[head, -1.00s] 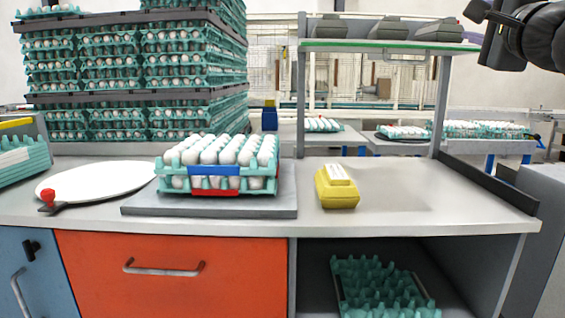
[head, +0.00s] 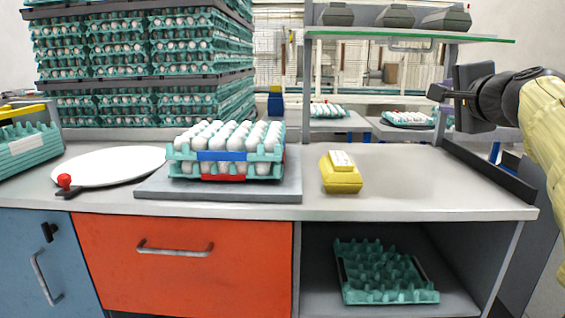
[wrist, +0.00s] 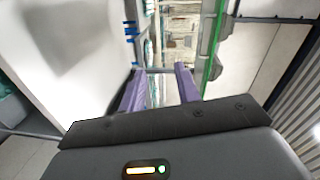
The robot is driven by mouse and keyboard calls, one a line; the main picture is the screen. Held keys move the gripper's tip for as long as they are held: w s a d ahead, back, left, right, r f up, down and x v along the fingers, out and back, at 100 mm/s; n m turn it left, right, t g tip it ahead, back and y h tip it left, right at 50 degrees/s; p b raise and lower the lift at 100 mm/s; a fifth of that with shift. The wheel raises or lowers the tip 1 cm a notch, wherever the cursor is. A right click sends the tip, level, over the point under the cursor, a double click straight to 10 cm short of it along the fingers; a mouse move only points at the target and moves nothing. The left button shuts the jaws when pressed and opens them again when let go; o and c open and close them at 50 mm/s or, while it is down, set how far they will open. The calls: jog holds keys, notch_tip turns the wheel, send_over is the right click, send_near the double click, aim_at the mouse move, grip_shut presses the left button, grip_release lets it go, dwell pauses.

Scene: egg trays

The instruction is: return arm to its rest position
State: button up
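My gripper (head: 436,93) is at the upper right in the head view, in front of the shelf's right post and well above the grey table (head: 420,185). My yellow arm reaches in from the right edge. In the wrist view, my gripper's two purple fingers (wrist: 160,88) stand apart with background showing between them, and I see nothing held. On the table, a teal tray of white eggs (head: 228,170) with blue and red labels sits on a grey slab (head: 160,188).
A yellow box (head: 341,178) stands right of the eggs. A white round plate (head: 105,165) is at left. Tall egg stacks (head: 145,65) stand behind. Green-edged shelf (head: 420,36) is above. Empty teal trays (head: 385,275) lie in the lower compartment. The table's right part is clear.

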jog(key=s+a+f+n+g+y+p, duration=0.1)
jog(key=a+f+n+g+p, duration=0.2)
jog(key=f, duration=0.9)
jog(key=a+f+n+g, duration=0.35)
jog(key=a+f, duration=0.25)
jog(key=f, duration=0.6)
jog(key=s+a+f+n+g+p, duration=0.2)
jog(key=s+a+f+n+g, duration=0.25)
jog(key=s+f, duration=0.5)
jog(key=s+a+f+n+g+p, duration=0.25)
jog(key=s+f+n, duration=0.25)
jog(key=s+f, duration=0.45)
notch_tip(320, 180, up, 37)
jog(key=p, duration=3.7)
jog(key=shift+r+g, duration=0.2)
jog(key=shift+g, duration=0.15)
jog(key=shift+a, duration=0.15)
